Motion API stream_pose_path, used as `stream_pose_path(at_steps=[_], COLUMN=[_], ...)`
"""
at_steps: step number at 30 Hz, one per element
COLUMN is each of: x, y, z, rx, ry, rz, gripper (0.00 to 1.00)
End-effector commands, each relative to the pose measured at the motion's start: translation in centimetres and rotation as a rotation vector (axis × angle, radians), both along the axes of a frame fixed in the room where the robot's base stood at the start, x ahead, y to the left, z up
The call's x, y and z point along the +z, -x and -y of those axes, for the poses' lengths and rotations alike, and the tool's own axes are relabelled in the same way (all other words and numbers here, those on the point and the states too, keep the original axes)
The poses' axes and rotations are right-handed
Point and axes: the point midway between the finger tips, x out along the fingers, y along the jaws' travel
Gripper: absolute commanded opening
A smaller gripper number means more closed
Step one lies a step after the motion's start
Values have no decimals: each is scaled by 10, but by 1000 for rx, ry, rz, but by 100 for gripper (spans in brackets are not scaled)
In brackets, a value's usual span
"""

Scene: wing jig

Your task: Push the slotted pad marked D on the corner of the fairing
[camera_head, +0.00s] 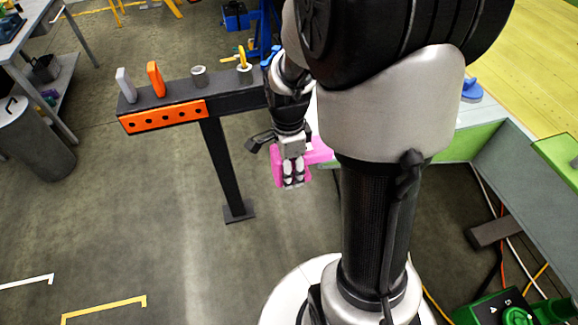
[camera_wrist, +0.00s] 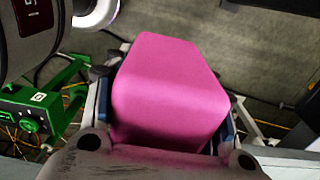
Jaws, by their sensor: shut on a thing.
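My gripper (camera_head: 293,180) is shut on a pink pad (camera_head: 277,166), which sticks out on both sides of the fingers in the head view. In the wrist view the pad (camera_wrist: 170,85) is a smooth, rounded pink block filling the space between the jaws. No slot or letter D is readable on it. The pad is held in the air, right of the dark rail's post. I cannot make out for sure which part is the fairing or its corner; my arm covers much of the middle of the head view.
A dark rail (camera_head: 235,100) on a post carries an orange plate (camera_head: 163,117) and several small items. A green and grey frame (camera_head: 468,145) stands at the right, beside a yellow-green panel (camera_head: 530,60). A green control box (camera_wrist: 28,118) is low right in the head view.

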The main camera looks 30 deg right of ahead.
Motion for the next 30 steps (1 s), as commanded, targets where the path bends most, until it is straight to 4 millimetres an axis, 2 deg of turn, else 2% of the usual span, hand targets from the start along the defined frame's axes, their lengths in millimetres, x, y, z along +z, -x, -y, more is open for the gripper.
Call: stream_pose_path(at_steps=[11,30], x=[0,-1], y=[0,6], z=[2,21], rx=[0,-2], ry=[0,0], rz=[0,0], gripper=[27,27])
